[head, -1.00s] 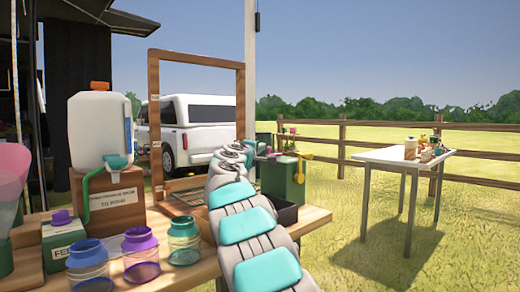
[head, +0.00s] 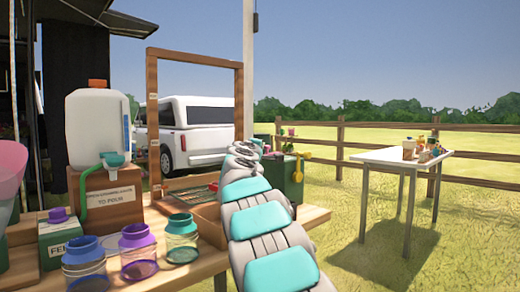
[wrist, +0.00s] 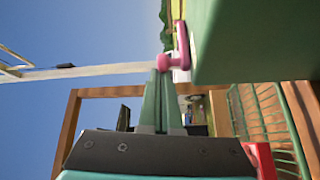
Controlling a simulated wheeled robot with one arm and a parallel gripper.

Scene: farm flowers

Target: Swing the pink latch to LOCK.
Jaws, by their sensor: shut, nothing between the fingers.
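The pink latch (wrist: 183,45) is at the top of the wrist view, a short bar with a round knob at its lower end, mounted on the side of a green box (wrist: 250,40). My gripper (wrist: 162,74) is shut and empty, its green fingers together. The fingertips are right at the latch's knob; I cannot tell whether they touch it. In the head view the green box (head: 299,180) stands at the table's far right, partly behind my arm. My arm hides the gripper there, and I cannot make out the latch. No LOCK marking is readable.
A yellow scoop-like piece (head: 303,155) sticks out at the box. A white table (head: 400,157) stands apart at right.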

